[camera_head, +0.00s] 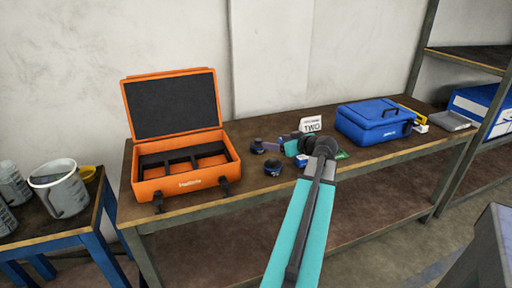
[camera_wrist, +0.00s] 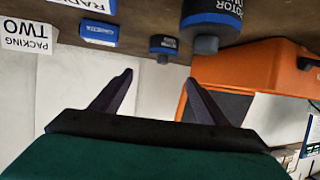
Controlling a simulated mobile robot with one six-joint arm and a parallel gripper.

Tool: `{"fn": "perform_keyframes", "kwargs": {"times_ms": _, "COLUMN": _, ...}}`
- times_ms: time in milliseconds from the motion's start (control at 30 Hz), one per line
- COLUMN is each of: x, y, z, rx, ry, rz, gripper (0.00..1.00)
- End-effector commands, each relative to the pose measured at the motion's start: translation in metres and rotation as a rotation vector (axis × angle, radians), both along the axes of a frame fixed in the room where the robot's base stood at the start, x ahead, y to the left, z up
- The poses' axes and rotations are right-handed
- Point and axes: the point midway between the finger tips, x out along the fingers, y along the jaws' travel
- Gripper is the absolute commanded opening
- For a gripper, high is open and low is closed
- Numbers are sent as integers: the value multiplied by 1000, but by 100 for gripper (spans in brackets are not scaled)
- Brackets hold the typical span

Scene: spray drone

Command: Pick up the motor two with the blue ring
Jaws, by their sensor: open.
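Two dark cylindrical motors stand on the bench right of the orange case in the head view, a nearer one (camera_head: 272,168) and a farther one (camera_head: 257,146). A smaller-looking one (camera_wrist: 164,44) also shows blue, with lettering too small to read. I cannot tell which is motor two. My gripper (camera_head: 284,140) is open and empty, above the bench and right of the motors. Its fingers (camera_wrist: 158,77) are apart, touching neither motor.
The open orange case (camera_head: 182,184) with empty compartments is left on the bench (camera_head: 400,165). A "Packing two" sign (camera_head: 311,124) stands behind my gripper. Small blue boxes (camera_wrist: 98,33) lie near it. A blue case (camera_head: 375,123) is at right. Buckets (camera_head: 60,192) stand far left.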

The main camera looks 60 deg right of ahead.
Motion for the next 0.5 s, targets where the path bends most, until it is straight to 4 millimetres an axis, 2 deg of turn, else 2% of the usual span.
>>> {"fn": "perform_keyframes", "kwargs": {"times_ms": 267, "x": 10, "y": -4, "z": -4, "rx": 1, "ry": 0, "rz": 2, "gripper": 68}}
{"fn": "perform_keyframes", "kwargs": {"times_ms": 500, "x": 37, "y": -14, "z": -15, "rx": 2, "ry": 0, "rz": 4, "gripper": 68}}
